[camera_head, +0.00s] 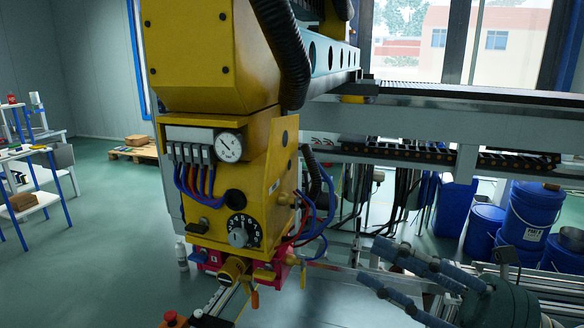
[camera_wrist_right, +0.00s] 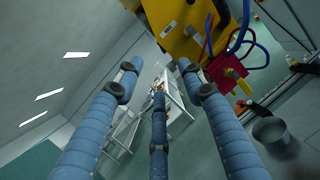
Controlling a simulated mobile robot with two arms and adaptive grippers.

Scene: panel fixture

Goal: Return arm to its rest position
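My right gripper (camera_head: 392,272) is at the lower right of the head view, with its blue fingers pointing left toward the yellow machine panel (camera_head: 262,170). In the right wrist view, its three blue fingers (camera_wrist_right: 158,88) are spread apart with nothing between them. The yellow panel also shows at the top of the right wrist view (camera_wrist_right: 187,40), beyond the fingertips. In the head view the fingers are apart from the panel. The panel carries a round gauge (camera_head: 229,146), a numbered dial (camera_head: 240,232) and coloured hoses. My left gripper is in neither view.
A long metal rail frame (camera_head: 430,125) runs behind the panel to the right. Blue drums (camera_head: 527,215) stand at the right behind my right gripper. A work table (camera_head: 35,190) and a pallet (camera_head: 135,149) are at the left. The floor between them and the panel is clear.

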